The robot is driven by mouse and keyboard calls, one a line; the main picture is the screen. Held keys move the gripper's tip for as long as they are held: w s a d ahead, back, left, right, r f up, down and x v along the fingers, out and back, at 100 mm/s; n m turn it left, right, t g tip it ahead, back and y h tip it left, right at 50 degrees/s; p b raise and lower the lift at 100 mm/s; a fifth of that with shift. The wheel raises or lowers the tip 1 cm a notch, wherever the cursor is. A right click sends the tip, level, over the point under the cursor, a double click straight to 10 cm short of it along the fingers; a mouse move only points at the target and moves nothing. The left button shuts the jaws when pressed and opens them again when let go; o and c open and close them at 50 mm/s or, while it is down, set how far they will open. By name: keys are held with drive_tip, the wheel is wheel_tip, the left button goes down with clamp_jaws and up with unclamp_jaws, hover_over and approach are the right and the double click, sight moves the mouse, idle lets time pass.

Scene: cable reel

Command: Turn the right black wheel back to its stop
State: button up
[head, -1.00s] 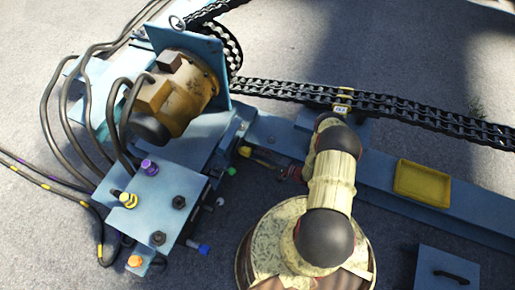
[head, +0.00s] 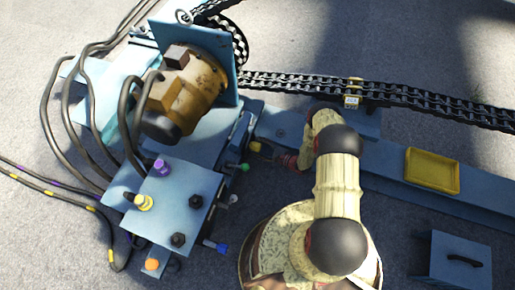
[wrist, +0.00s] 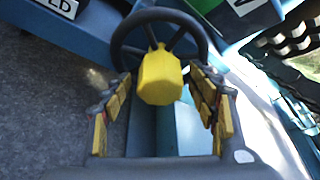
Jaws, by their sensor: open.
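A black spoked wheel (wrist: 196,28) shows at the top middle of the wrist view, with a yellow faceted knob (wrist: 160,78) in front of its lower part. I cannot tell whether this is the right black wheel. My gripper (wrist: 165,118) is open, its yellow-padded fingers on both sides below the knob, with nothing seen held between them. In the head view my gripper (head: 285,160) is small and partly hidden by my arm, beside the blue beam. Two small black knobs (head: 196,201) (head: 178,239) sit on the blue box.
The blue box (head: 165,200) also carries purple, yellow, orange and blue-tipped fittings. A rusty yellow motor (head: 185,95) and cables stand behind it. A chain (head: 420,97) runs along the blue beam. A yellow tray (head: 432,170) lies on the beam at right. Grey floor is open at the back.

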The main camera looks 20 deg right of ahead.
drive_tip(key=shift+w+a+f, duration=0.1)
drive_tip(key=shift+w+a, duration=0.15)
drive_tip(key=shift+w, duration=0.05)
drive_tip(key=shift+c, duration=0.3)
drive_tip(key=c, duration=1.5)
